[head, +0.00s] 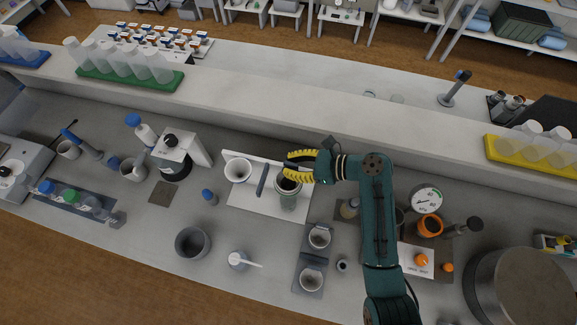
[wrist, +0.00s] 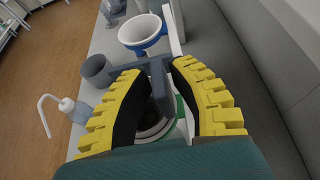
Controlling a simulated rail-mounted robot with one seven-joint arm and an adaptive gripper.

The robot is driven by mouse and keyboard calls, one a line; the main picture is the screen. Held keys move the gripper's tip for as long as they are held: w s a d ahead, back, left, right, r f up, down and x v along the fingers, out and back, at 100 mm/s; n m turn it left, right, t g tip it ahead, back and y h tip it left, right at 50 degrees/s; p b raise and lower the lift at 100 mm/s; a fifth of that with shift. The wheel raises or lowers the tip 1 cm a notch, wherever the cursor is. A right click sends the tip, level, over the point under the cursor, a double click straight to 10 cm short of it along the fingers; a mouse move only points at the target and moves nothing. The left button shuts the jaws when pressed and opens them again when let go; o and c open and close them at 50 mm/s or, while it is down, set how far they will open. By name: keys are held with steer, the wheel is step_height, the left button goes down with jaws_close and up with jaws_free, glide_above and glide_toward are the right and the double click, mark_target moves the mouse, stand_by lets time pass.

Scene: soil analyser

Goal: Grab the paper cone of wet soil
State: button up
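My gripper (head: 289,164) has yellow ridged fingers. They are spread apart above the dark, soil-filled mouth of the paper cone (head: 288,186). The cone sits in a greenish clear vessel (head: 288,202) on the right of a white stand. In the wrist view my gripper (wrist: 160,70) has its fingers on either side of the cone's dark soil (wrist: 151,118), with a pale rim and a green ring below. Much of the cone is hidden by the fingers and a grey bar (wrist: 158,80). I cannot tell whether a finger touches it.
The white stand (head: 260,207) also carries an empty white funnel (head: 238,170), blue underneath in the wrist view (wrist: 142,31). A grey beaker (head: 192,243) and a wash bottle (head: 240,260) stand at the front. A raised shelf (head: 260,105) runs close behind my gripper.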

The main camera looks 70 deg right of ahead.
jaws_close()
